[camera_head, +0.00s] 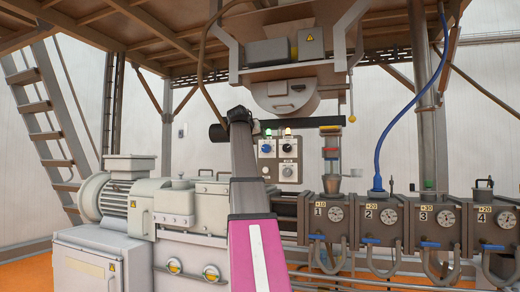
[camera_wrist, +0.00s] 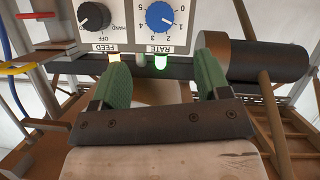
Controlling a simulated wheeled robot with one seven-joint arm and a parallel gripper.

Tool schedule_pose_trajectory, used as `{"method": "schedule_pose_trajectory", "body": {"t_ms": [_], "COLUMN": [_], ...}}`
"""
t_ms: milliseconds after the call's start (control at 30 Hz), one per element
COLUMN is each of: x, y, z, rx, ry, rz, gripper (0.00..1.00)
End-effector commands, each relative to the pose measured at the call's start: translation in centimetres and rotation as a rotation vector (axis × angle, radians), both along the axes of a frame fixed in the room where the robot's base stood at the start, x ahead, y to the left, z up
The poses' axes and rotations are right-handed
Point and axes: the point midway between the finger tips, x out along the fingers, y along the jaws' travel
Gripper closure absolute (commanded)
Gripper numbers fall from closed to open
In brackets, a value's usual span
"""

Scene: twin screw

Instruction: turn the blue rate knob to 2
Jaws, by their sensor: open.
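The blue rate knob (camera_wrist: 162,17) is at the top of the wrist view, on a grey panel with a dial of numbers around it. The lettering is upside down there. I cannot tell for sure which number its pale mark points at. In the head view the blue knob (camera_head: 267,148) is on the left of the control box. My gripper (camera_wrist: 163,77) is open and empty, its two green fingers set wide apart. It is apart from the knob, which shows beyond the fingertips. The fingertips are not clear in the head view.
A black feed knob (camera_wrist: 94,16) sits beside the blue one. A lit green lamp (camera_wrist: 161,62) and an amber lamp (camera_wrist: 114,57) are on the panel's edge. A dark bar (camera_head: 312,121) runs close by the box. A hopper (camera_head: 284,95) hangs above.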

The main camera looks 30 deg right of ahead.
Motion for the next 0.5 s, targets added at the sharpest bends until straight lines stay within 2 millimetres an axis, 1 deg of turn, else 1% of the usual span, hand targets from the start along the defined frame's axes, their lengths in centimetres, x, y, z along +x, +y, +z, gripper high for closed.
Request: {"method": "schedule_pose_trajectory", "body": {"t_ms": [167,500], "x": [0.9,4.2], "y": [-1.2,-5.6], "z": [-0.5,-2.7], "rx": [-0.001,0.0], "ry": [0.0,0.0], "rz": [-0.001,-0.001], "gripper": [0.31,0.31]}}
